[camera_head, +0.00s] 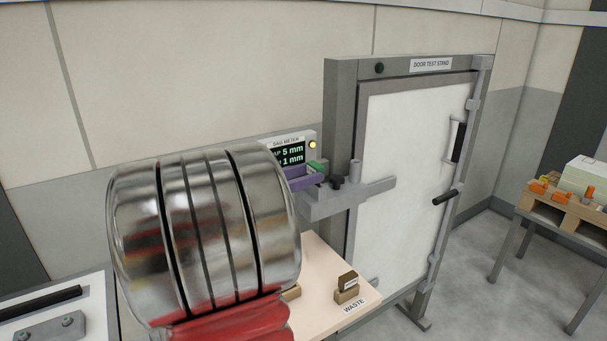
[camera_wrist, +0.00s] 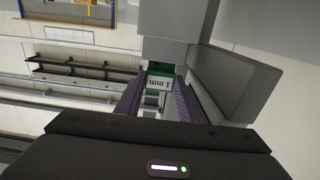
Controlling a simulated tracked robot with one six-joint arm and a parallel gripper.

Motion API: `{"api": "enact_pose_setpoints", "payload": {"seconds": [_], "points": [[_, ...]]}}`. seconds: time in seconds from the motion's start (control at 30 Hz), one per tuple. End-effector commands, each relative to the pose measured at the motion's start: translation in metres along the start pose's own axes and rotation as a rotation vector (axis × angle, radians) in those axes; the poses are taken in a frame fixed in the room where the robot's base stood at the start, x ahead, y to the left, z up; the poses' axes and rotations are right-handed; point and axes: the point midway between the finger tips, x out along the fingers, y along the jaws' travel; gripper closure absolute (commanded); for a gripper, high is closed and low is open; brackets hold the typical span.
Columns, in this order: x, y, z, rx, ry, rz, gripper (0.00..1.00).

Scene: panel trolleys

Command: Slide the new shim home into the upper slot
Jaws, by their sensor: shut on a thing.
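My gripper (camera_wrist: 160,95) has purple fingers, shut on a green shim (camera_wrist: 167,69) with a white label reading "1 mm", upside down in the wrist view. In the head view my gripper (camera_head: 303,181) is at the grey hinge bracket on the door test stand (camera_head: 341,130), and a green bit of the shim (camera_head: 317,165) shows above the fingers. In the wrist view the shim's far end is close against grey blocks (camera_wrist: 168,49). The upper slot itself is hidden, so I cannot tell how deep the shim sits.
A sag meter (camera_head: 290,141) with a lit amber lamp reads 5 mm and 1 mm behind my gripper. A table with a pallet (camera_head: 560,208) stands right. My arm blocks the left middle.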

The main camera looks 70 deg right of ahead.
Motion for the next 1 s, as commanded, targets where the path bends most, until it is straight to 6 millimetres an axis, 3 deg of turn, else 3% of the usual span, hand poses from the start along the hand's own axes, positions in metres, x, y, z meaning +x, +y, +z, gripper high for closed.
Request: {"api": "enact_pose_setpoints", "payload": {"seconds": [0.37, 0.4, 0.7, 1.0], "points": [[0.0, 0.0, 0.0068, -0.001, 0.0, 0.0, 0.86], [0.0, 0.0, 0.0071, -0.001, 0.0, 0.0, 0.64], [0.0, 0.0, 0.0067, 0.0, 0.0, 0.0, 0.43], [-0.0023, -0.0004, 0.0066, 0.0, 0.0, -0.001, 0.43]]}}
